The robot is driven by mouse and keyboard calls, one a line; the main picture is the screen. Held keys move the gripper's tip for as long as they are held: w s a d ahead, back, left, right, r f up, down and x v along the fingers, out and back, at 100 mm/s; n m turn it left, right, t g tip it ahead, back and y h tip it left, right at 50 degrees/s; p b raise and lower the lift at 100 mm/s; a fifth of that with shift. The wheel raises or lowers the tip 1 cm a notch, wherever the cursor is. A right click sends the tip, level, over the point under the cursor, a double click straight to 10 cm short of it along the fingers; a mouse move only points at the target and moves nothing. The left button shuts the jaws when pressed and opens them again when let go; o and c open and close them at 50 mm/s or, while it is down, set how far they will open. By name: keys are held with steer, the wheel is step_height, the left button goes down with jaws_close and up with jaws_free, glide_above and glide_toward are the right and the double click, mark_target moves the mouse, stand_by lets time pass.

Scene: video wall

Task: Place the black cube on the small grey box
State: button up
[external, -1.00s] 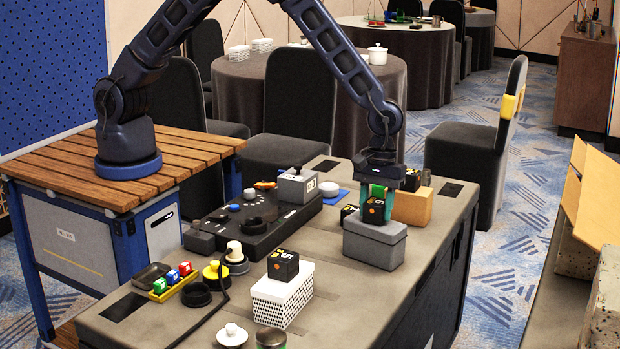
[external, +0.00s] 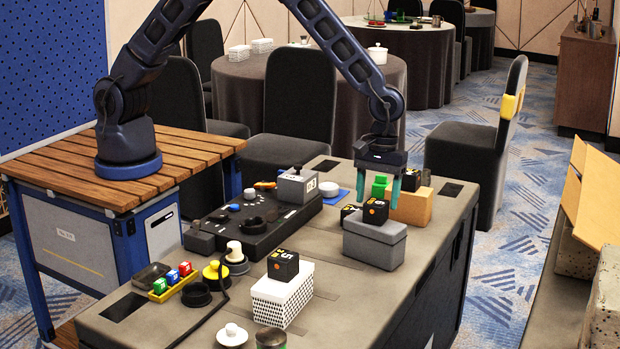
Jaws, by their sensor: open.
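A black cube (external: 375,212) with an orange mark rests on the lid of the small grey box (external: 373,246). My gripper (external: 378,198) hangs above and around the cube's upper part in the picture, its teal fingers spread apart and empty. Whether a finger touches the cube cannot be told. Another black cube (external: 283,265) sits on a white patterned box (external: 282,296) nearer the camera. A further black cube (external: 349,212) shows partly behind the grey box.
A tan box (external: 411,207) and a green block (external: 381,187) stand close behind the grey box. A black device (external: 257,228) and small coloured cubes (external: 172,277) lie to the left. The table's right edge is near the grey box.

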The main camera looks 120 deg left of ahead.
mark_target(379, 199)
step_height(379, 199, up, 8)
steer(key=a, duration=0.1)
steer(key=s+d+r+m+t, duration=0.15)
steer(key=s+r+m, duration=0.25)
steer(key=s+r, duration=0.65)
steer(key=s+d+r+m+t, duration=0.1)
steer(key=s+d+r+m, duration=0.25)
steer(key=s+r, duration=0.75)
steer(key=s+d+r+m+t+y, duration=0.1)
steer(key=s+m, duration=0.4)
steer(key=s, duration=0.8)
steer(key=s+d+r+m+t, duration=0.1)
steer(key=s+r+m, duration=0.2)
steer(key=s, duration=1)
steer(key=shift+s+d+m+y, duration=0.3)
steer(key=shift+m+y, duration=0.1)
steer(key=shift+m, duration=0.85)
